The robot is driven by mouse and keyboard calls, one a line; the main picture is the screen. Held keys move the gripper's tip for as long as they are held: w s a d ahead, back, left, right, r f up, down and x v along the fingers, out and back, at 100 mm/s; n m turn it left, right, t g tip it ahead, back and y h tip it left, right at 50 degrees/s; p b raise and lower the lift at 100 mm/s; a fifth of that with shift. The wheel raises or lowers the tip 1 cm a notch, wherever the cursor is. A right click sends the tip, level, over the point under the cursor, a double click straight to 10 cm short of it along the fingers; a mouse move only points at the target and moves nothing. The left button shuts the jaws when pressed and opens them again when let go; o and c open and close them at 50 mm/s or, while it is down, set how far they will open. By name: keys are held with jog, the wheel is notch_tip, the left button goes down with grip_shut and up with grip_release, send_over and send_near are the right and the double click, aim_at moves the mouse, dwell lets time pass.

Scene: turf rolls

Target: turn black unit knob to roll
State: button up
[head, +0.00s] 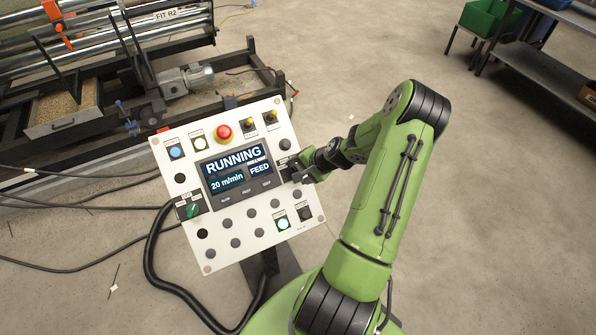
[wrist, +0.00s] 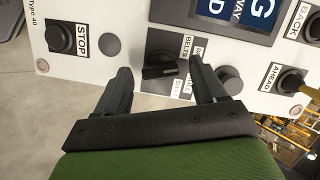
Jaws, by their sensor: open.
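A white control panel (head: 218,257) carries a screen (head: 236,176) reading RUNNING, 20 m/min and FEED. A black selector knob (wrist: 160,67) sits by a label with BELTS and other words partly hidden. Its grip bar lies roughly across the wrist picture. My gripper (wrist: 160,68) is open, with one finger to each side of this knob. In the head view my gripper (head: 294,170) is at the screen's right edge and largely covers the knob.
A red mushroom button (head: 223,133) stands out at the panel's top. A green selector (head: 193,210) is at the left edge. A STOP button (wrist: 59,38) and an AHEAD switch (wrist: 290,80) flank the gripper. A machine frame (head: 150,90) stands behind.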

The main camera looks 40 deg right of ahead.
jog(key=shift+w+a+f, duration=0.1)
jog(key=shift+w+f, duration=0.3)
jog(key=shift+f, duration=0.15)
jog(key=c, duration=1.1)
jog(key=shift+o, duration=0.2)
jog(key=shift+m, duration=0.4)
jog(key=m+t, duration=0.1)
jog(key=m, duration=0.1)
jog(key=shift+m, duration=0.3)
jog(key=m+t, duration=0.1)
jog(key=m, duration=0.3)
jog(key=shift+s, duration=0.1)
jog(key=shift+m+h, duration=0.3)
jog(key=o, duration=1.1)
jog(key=shift+c, duration=0.2)
